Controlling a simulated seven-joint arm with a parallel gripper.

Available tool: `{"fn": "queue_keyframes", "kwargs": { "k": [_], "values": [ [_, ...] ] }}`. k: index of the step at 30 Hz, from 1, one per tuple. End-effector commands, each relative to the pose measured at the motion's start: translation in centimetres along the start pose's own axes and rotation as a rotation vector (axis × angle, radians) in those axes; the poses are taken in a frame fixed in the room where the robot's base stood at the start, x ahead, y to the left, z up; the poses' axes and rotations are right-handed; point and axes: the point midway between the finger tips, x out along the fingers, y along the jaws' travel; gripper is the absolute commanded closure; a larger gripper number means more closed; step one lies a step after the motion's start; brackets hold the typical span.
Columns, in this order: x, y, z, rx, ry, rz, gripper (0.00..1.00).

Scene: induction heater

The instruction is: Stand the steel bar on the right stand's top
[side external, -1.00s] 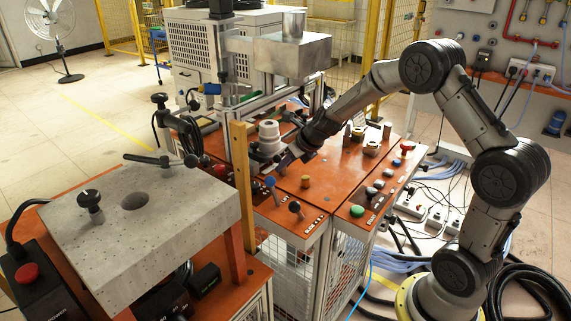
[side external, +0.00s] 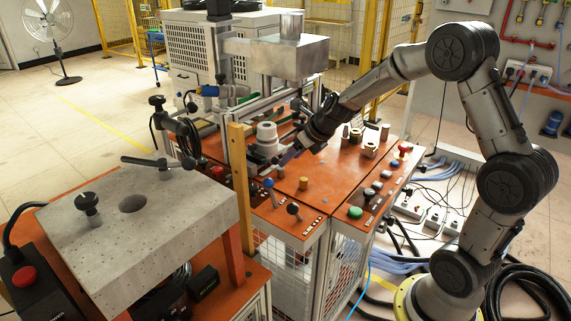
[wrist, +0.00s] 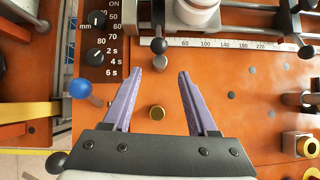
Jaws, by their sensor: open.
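My gripper (wrist: 160,74) is open, with its two purple fingers apart and nothing between their tips in the wrist view. In the side view my gripper (side external: 287,157) is low over the orange panel, beside the white stacked cylinder (side external: 266,137). A bare steel cylinder (side external: 292,23) stands upright on a grey metal block (side external: 290,54) at the top of the machine. Short upright metal pieces (side external: 370,149) stand on the panel's right. I cannot tell which of these pieces is the steel bar or which is the right stand.
A brass knob (wrist: 157,112) lies below the gap between my fingers. A blue ball-headed lever (wrist: 80,88) is left of them. A ruler strip (wrist: 215,44) crosses beyond the tips. A speckled grey block (side external: 140,225) with a hole fills the left foreground.

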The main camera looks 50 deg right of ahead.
Motion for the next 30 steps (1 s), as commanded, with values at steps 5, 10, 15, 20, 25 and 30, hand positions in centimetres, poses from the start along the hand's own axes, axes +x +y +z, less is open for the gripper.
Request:
{"fn": "queue_keyframes", "kwargs": {
  "k": [5,10,15,20,25,30],
  "values": [
    [-3.6,-0.1,0.0,0.0,-0.002,-0.002,0.41],
    [-5.6,0.0,0.0,0.0,-0.001,0.0,0.41],
    [-6.8,0.5,-0.1,-0.063,0.0,0.006,0.41],
    [-9.9,3.3,-0.8,-0.415,0.001,0.041,0.41],
    [-14.5,7.0,-3.2,-1.003,-0.005,0.091,0.41],
    [-18.6,9.6,-6.7,-1.597,-0.022,0.132,0.41]
  ]
}}
